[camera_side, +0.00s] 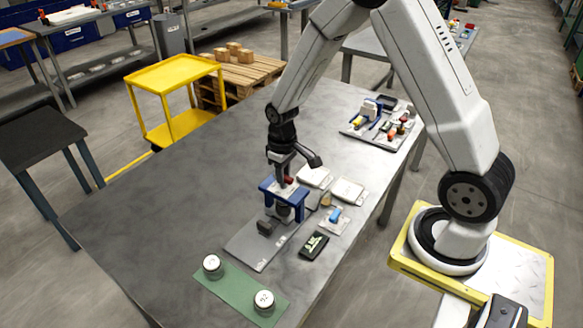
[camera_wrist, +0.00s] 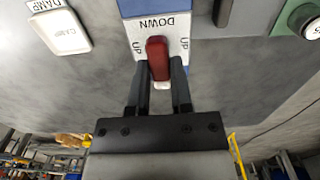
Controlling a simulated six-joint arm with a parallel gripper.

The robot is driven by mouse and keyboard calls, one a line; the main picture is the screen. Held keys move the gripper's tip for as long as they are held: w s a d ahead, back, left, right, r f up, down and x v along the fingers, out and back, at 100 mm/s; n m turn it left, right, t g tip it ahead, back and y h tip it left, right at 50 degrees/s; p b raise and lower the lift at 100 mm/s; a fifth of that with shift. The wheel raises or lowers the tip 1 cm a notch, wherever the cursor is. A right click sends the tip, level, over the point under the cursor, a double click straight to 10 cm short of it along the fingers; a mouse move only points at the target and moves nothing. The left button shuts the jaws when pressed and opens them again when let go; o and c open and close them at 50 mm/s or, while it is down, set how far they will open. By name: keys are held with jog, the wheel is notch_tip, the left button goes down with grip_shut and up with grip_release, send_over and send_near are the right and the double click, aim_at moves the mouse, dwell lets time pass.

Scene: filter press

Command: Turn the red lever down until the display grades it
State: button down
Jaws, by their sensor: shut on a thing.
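The red lever (camera_wrist: 157,48) sits on a white plate marked DOWN in the middle and UP on both sides in the wrist view. My gripper (camera_wrist: 160,72) is shut on the lever, one dark finger on each side of it. In the side view my gripper (camera_side: 284,174) is over the blue press (camera_side: 270,188), and a bit of the red lever (camera_side: 289,180) shows beside the fingers. A small dark display (camera_side: 314,245) with pale marks lies on the table in front of the press; I cannot read it.
A grey base plate (camera_side: 247,247) lies under the press. A green mat (camera_side: 238,292) with two round white-topped jars is nearer the camera. White pads (camera_side: 348,190) and a tray of small tools (camera_side: 362,132) lie right and behind. The table's left side is clear.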

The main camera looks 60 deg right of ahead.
jog(key=c, duration=0.5)
grip_release()
jog(key=shift+r, duration=0.1)
jog(key=shift+r, duration=3.8)
jog(key=shift+s+a+r+t, duration=0.2)
jog(key=shift+s+a+t, duration=0.25)
jog(key=shift+s+a, duration=1.05)
jog(key=shift+s+a+r+t, duration=0.35)
jog(key=shift+s+a, duration=0.3)
jog(key=shift+s, duration=1.65)
jog(key=shift+s+a+r+t, duration=0.1)
jog(key=shift+s+a+t, duration=0.4)
jog(key=shift+s+a, duration=1)
